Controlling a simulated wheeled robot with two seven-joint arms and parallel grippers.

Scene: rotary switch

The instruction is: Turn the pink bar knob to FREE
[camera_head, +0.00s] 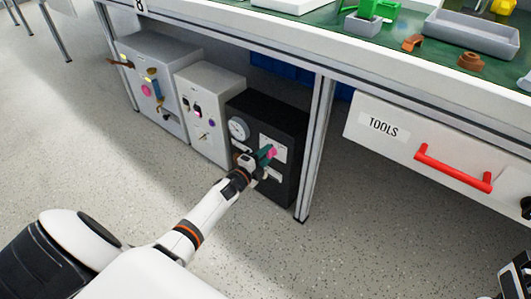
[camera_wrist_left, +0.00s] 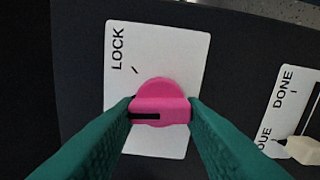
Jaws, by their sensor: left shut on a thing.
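The pink bar knob (camera_wrist_left: 160,90) sits on a white label plate (camera_wrist_left: 185,50) on a dark panel. In the wrist view its raised bar lies nearly level, with a black mark at its left end. The word LOCK and a tick show above left of the knob; no FREE word is visible. My left gripper (camera_wrist_left: 160,111) has its teal fingers shut on the two ends of the bar. In the head view the left gripper (camera_head: 262,158) reaches the black cabinet's front, and a bit of the pink knob (camera_head: 272,152) shows at its fingertips.
The black cabinet (camera_head: 285,112) also carries a round gauge (camera_head: 238,129). A DONE plate (camera_wrist_left: 285,95) with a pale pointer lies right of the knob in the wrist view. Two grey cabinets stand to the left. A table leg (camera_head: 315,150) and TOOLS drawer (camera_head: 390,130) are at right.

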